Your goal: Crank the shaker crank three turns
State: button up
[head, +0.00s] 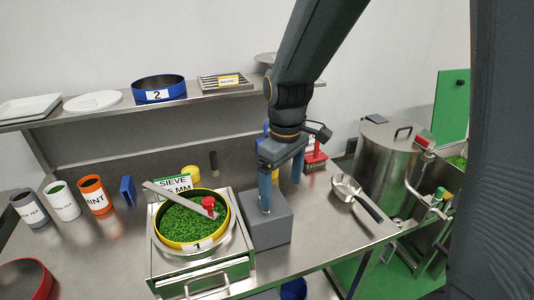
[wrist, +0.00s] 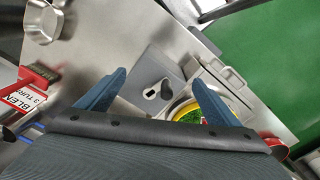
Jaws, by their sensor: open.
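The grey box (head: 270,225) stands on the steel table, right of the sieve shaker (head: 205,270). In the wrist view a dark knob (wrist: 166,89) sits on top of the grey box (wrist: 150,68), beside a pale patch with a dark slot. I cannot tell for sure whether this knob is the shaker crank. The yellow-rimmed sieve (head: 228,222), marked 1, holds green leaves under a metal bar with a red knob (head: 208,203). My gripper (head: 281,185) is open over the grey box, its fingers (wrist: 158,82) either side of the knob in the wrist view. Contact is not clear.
A metal scoop (head: 358,193) lies to the right, near the large steel drum (head: 385,160). Several labelled tins, including an orange one (head: 94,194), stand left. A shelf (head: 110,108) runs along the back.

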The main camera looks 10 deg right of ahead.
jog(key=a+r+n+p, duration=0.1)
jog(key=w+a+r+n, duration=0.1)
jog(key=a+r, duration=0.1)
jog(key=shift+w+r+p, duration=0.1)
jog(key=shift+r+p, duration=0.05)
jog(key=shift+p, duration=0.25)
jog(key=shift+w+a+r+n, duration=0.2)
jog(key=shift+a+n, duration=0.2)
jog(key=shift+n, duration=0.2)
notch_tip(320, 180, down, 9)
jog(key=b, duration=0.6)
jog(key=shift+r+b, duration=0.1)
jog(key=shift+b, duration=0.2)
jog(key=shift+r, duration=0.1)
jog(key=shift+f, duration=0.85)
